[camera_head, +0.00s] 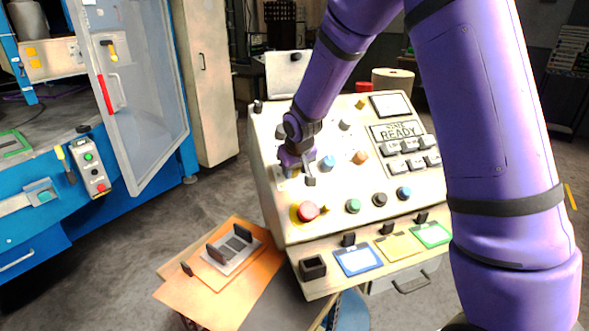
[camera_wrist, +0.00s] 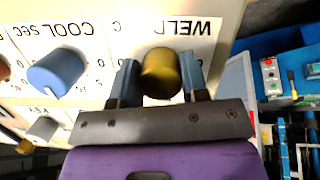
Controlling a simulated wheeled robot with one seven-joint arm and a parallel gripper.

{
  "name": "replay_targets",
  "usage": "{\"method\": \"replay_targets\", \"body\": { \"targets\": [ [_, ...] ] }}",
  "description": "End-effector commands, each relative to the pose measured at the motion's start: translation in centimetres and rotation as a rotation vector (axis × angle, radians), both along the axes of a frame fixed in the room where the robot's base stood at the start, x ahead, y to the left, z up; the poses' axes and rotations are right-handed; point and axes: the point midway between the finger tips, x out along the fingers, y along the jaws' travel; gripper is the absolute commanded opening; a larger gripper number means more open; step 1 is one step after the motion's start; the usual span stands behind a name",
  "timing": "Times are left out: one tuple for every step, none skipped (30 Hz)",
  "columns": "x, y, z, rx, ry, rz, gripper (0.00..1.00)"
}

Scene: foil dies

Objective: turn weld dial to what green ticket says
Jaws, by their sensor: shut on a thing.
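The weld dial (camera_wrist: 161,74) is a yellow-gold knob under the upside-down word WELD in the wrist view. My gripper (camera_wrist: 158,64) has one finger on each side of it and is shut on it. In the head view my gripper (camera_head: 303,176) is at the left side of the sloped control panel (camera_head: 267,160), and it hides the dial there. The dial's pointer and most of its scale are hidden. The green ticket (camera_head: 431,234) is clipped at the right of the panel's lower ledge. Its writing is too small to read.
A blue knob (camera_wrist: 57,72) marked COOL SEC is beside the weld dial. A red button (camera_head: 307,211) and several other buttons are lower on the panel. A blue ticket (camera_head: 358,260) and a tan ticket (camera_head: 398,246) hang beside the green one. A READY display (camera_head: 398,131) is upper right.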

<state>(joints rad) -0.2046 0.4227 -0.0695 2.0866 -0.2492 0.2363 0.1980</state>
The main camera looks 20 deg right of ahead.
Motion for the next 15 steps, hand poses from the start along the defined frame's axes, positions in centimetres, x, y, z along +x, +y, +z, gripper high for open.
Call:
{"method": "replay_targets", "body": {
  "targets": [
    [0.0,0.06,0.01,-0.022,0.0,0.031,0.17],
    [0.0,0.03,0.01,-0.036,-0.001,0.051,0.17],
    [0.0,0.06,0.01,-0.053,-0.001,0.076,0.17],
    [-0.01,0.07,0.01,-0.066,-0.001,0.095,0.17],
    [0.0,0.04,0.01,-0.078,-0.001,0.113,0.17],
    [0.0,0.0,0.01,-0.094,-0.002,0.134,0.17],
    [0.0,0.0,0.01,-0.105,-0.002,0.149,0.17],
    [-0.01,0.02,0.01,-0.115,-0.002,0.166,0.17],
    [-0.01,0.03,0.01,-0.127,-0.002,0.184,0.17],
    [0.0,0.01,0.0,-0.137,-0.002,0.196,0.17],
    [0.0,-0.02,0.0,-0.145,-0.002,0.207,0.17],
    [0.01,-0.05,0.0,-0.156,-0.003,0.222,0.17],
    [0.01,-0.05,0.0,-0.163,-0.003,0.233,0.17],
    [0.0,-0.04,0.0,-0.168,-0.003,0.241,0.17],
    [0.0,-0.03,0.0,-0.176,-0.003,0.252,0.17]
  ]
}}
